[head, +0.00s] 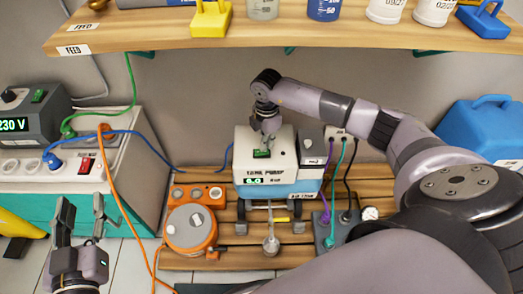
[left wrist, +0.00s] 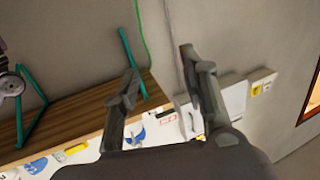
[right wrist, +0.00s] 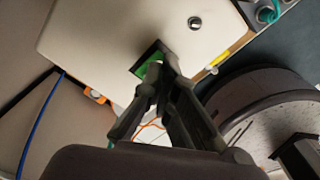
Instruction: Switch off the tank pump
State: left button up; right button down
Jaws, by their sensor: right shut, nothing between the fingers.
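The tank pump (head: 242,160), a white and light blue box with its name on the front, stands on the wooden slatted platform in the head view. A small green display is on its front; its digits are hard to read. A green rocker switch (head: 262,154) in a dark frame is on its top; it also shows in the right wrist view (right wrist: 150,68). My right gripper (head: 268,140) is shut and empty, pointing down, its tips at the switch and partly covering it. I cannot tell whether they touch. My left gripper (head: 80,212) is open and empty at the lower left.
A wooden shelf (head: 170,32) with bottles hangs above. An orange round device (head: 190,228) and a grey socket block (head: 325,230) with cables flank the pump. A grey unit with a 230 V display (head: 25,120) stands left, a blue canister (head: 480,125) right.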

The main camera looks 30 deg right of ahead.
pick_arm(q)
jog(key=shift+d+r, duration=0.1)
jog(key=shift+r, duration=0.2)
pick_arm(e)
jog(key=shift+f, duration=0.15)
pick_arm(q)
jog(key=shift+w+r+t, duration=0.15)
jog(key=shift+r+t, duration=0.25)
jog(key=shift+r, duration=0.05)
pick_arm(e)
jog(key=shift+f, duration=0.15)
pick_arm(q)
jog(key=shift+d+r+t+h+b, duration=0.15)
jog(key=shift+r+t+h+b, duration=0.25)
jog(key=shift+r, duration=0.45)
jog(key=shift+d+r+t+h+b, duration=0.1)
jog(key=shift+r+t+b, duration=0.05)
jog(key=shift+r+t, duration=0.55)
pick_arm(e)
jog(key=shift+f, duration=0.8)
pick_arm(q)
jog(key=shift+s+r, duration=0.25)
jog(key=shift+r, duration=0.2)
pick_arm(e)
jog(key=shift+f, duration=0.1)
